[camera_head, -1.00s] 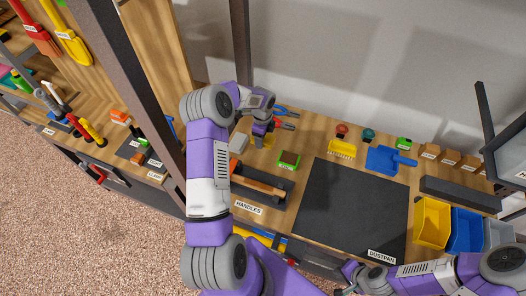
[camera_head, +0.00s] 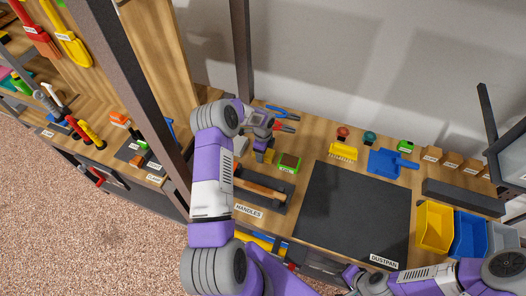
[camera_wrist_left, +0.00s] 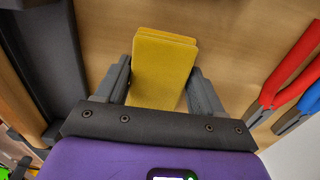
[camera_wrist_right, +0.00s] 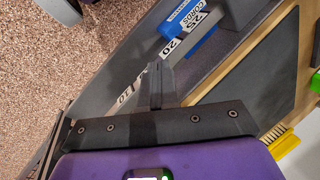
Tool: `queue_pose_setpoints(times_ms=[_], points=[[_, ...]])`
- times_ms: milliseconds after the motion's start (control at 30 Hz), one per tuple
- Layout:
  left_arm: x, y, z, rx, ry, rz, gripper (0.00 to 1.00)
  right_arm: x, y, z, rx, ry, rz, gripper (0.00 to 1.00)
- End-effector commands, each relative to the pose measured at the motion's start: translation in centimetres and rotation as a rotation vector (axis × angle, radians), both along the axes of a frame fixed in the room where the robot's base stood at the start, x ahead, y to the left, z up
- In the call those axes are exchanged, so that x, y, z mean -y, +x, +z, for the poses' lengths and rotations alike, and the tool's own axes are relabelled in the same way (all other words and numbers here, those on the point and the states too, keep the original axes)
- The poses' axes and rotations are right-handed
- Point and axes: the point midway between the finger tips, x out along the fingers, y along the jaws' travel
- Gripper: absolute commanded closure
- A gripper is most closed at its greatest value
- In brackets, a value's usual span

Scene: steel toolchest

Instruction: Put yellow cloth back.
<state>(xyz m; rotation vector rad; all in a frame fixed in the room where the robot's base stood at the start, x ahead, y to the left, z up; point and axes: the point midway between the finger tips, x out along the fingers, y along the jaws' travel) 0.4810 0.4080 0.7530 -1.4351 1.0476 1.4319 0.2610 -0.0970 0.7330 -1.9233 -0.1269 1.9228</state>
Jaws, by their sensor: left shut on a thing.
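The yellow cloth (camera_wrist_left: 163,70) is a folded flat pad, between the two fingers of my left gripper (camera_wrist_left: 163,88) in the left wrist view. My left gripper (camera_head: 263,152) is shut on it, over the wooden worktop. In the head view a small part of the yellow cloth (camera_head: 269,157) shows under the gripper. A green-edged pad with a brown top (camera_head: 289,161) lies just right of it, with a small label in front. Whether the cloth touches the worktop is unclear. My right gripper (camera_head: 352,279) is near the front edge; its fingers (camera_wrist_right: 162,85) are together and empty.
Pliers with red and blue handles (camera_head: 283,120) lie behind my left gripper. The handles tray (camera_head: 283,203) is in front. A black mat (camera_head: 350,215), yellow brush (camera_head: 343,151), blue dustpan (camera_head: 387,162) and yellow bin (camera_head: 433,228) lie to the right. A dark post (camera_head: 241,50) stands behind.

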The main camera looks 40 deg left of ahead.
Motion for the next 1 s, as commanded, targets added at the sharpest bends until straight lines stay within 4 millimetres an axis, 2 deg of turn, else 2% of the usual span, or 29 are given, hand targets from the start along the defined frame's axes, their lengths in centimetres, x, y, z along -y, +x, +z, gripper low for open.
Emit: queue_pose_setpoints(times_ms=[33, 200, 567, 667, 1000], points=[[0.0, 0.0, -0.2, 0.000, 0.000, 0.000, 0.29, 0.0, 0.0, -0.2, 0.000, 0.000, 0.000, 1.00], [0.0, 0.0, -0.1, -0.001, 0.000, 0.000, 0.07, 0.0, 0.0, -0.1, 0.000, 0.000, 0.000, 1.00], [0.0, 0.0, 0.4, -0.001, 0.000, 0.000, 0.07, 0.0, 0.0, 0.4, 0.000, 0.000, 0.000, 1.00], [0.0, 0.1, 1.8, 0.002, 0.002, -0.001, 0.07, 0.0, 0.0, 0.5, 0.000, 0.000, 0.000, 1.00], [0.0, 0.1, 9.2, 0.001, 0.003, -0.001, 0.07, 0.0, 0.0, 1.4, 0.000, 0.000, 0.000, 1.00]])
